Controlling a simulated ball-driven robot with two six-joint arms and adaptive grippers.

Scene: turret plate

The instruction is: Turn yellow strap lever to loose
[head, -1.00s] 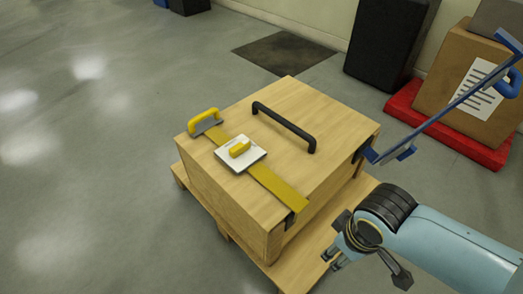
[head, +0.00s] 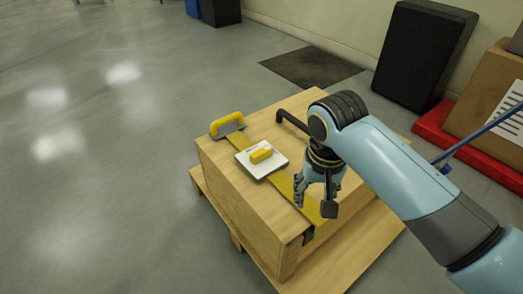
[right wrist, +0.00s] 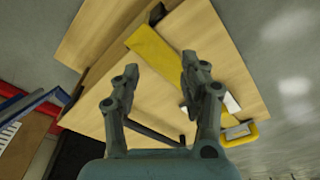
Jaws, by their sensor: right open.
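A wooden crate (head: 232,190) has a yellow strap (head: 281,184) across its top. A white plate (head: 246,167) with a small yellow lever-like piece (head: 261,155) sits on the strap. A yellow handle (head: 227,120) on a grey base stands at the strap's far left end. I cannot tell which yellow part is the lever. My right gripper (head: 315,197) is open above the strap's near end, right of the plate. In the right wrist view the strap (right wrist: 160,55) shows between the open fingers; one finger partly hides the plate. My left gripper is out of view.
A black bar handle (head: 290,121) on the crate top is partly hidden by my right arm. The crate stands on a wooden pallet (head: 350,255). A blue bar (head: 490,127) and a red base with a carton are at the right. The floor at left is clear.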

